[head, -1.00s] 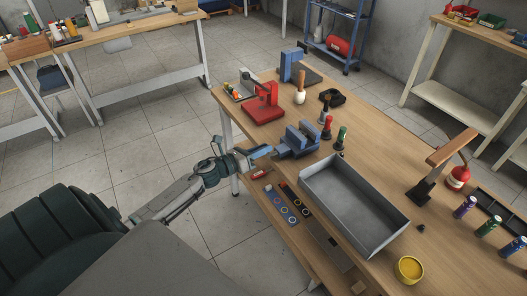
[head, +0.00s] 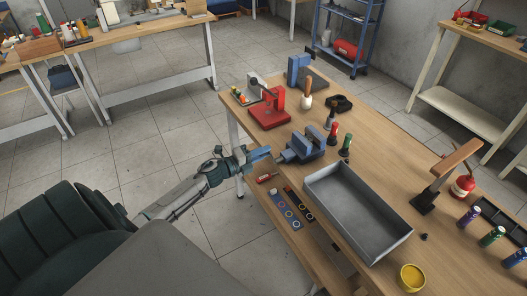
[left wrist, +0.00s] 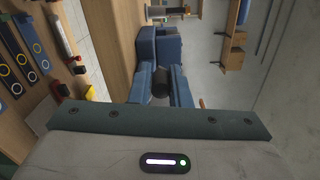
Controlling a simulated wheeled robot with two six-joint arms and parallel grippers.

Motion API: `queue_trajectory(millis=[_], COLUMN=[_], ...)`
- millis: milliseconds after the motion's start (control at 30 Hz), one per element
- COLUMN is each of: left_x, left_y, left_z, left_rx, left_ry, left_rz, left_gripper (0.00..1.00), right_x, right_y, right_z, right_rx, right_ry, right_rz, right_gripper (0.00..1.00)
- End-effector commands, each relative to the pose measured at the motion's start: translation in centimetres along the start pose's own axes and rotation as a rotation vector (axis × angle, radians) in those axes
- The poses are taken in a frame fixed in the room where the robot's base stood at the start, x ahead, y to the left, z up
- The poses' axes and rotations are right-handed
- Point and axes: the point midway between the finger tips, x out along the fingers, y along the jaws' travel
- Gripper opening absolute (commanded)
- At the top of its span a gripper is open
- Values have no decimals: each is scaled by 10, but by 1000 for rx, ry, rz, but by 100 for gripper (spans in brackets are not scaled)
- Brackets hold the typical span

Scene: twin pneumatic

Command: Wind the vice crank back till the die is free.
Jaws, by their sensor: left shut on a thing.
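The blue vice (head: 303,146) stands at the left edge of the wooden bench, and its blue body also shows in the left wrist view (left wrist: 160,44). My left gripper (head: 264,153) is at the vice's outer, left end. In the left wrist view its two blue fingers (left wrist: 161,84) are closed around a dark, round part of the vice crank (left wrist: 161,82). The rest of the crank is hidden by the fingers. I cannot make out the die in the vice jaws. My right gripper is not in view.
A grey open tray (head: 357,210) stands in front of the vice. A red press (head: 270,111) stands behind it, and red and green bottles (head: 346,144) stand close on its right. The floor left of the bench is clear.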

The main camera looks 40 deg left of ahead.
Motion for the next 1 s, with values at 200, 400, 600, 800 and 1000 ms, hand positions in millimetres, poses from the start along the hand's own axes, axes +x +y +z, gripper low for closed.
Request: queue_trajectory(millis=[200,400,600,800,1000], left_x=[0,0,0,1,1], left_y=[8,17,24,32,39], left_z=[2,3,2,0,-4], left_rx=[-209,-398,-588,-778,-965], left_ry=[0,0,1,1,1], left_rz=[-1,0,-2,-2,-2], left_gripper=[0,0,0,0,0], right_x=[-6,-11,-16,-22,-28], right_y=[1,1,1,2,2], right_z=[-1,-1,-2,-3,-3], right_rx=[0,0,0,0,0], right_ry=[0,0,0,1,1], right_rz=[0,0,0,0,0], right_gripper=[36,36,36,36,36])
